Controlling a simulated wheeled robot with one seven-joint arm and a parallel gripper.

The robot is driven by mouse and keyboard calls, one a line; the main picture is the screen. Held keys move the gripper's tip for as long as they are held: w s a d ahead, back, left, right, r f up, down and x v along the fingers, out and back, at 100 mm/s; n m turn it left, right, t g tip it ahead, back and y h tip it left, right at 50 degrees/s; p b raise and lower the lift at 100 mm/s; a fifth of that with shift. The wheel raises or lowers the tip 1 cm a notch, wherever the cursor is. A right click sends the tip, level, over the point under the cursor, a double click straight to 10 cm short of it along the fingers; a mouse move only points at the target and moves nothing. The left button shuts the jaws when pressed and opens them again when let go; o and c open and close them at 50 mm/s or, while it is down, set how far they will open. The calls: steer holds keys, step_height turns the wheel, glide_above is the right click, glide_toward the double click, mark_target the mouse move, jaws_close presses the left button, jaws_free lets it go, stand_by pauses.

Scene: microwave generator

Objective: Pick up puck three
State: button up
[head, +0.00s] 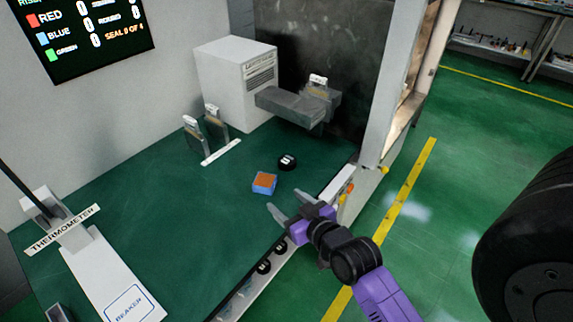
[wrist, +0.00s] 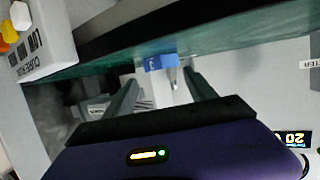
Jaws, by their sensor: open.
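Three black pucks with white labels show in the head view; the labels are too small to read. One puck (head: 286,162) sits on the green worktop behind a blue block with an orange top (head: 264,183). Another puck (head: 281,247) and a third puck (head: 264,267) sit on the pale front ledge. I cannot tell which is puck three. My gripper (head: 287,203) is open and empty, above the front edge of the worktop, nearer than the blue block. In the wrist view the open gripper (wrist: 160,78) has the blue block (wrist: 160,62) beyond its fingertips. No puck is clear there.
A white box-shaped machine (head: 235,80) with a grey arm stands at the back. Labelled upright holders (head: 205,130) stand left of it. A thermometer stand (head: 60,225) and a beaker plate (head: 120,285) lie at left. A pale post (head: 395,90) rises right of the worktop.

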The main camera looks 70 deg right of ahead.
steer(key=m+g, duration=0.1)
glide_toward(288, 161)
steer(key=shift+w+h, duration=0.4)
steer(key=shift+w, duration=0.25)
steer(key=shift+w+d+f, duration=0.15)
steer(key=shift+d, duration=0.1)
steer(key=shift+g, duration=0.3)
steer(key=x, duration=0.7)
steer(key=shift+d+f+p, duration=0.1)
steer(key=shift+f+p, duration=0.2)
steer(key=shift+p, duration=0.05)
steer(key=c, duration=1.2)
steer(key=shift+r, duration=0.1)
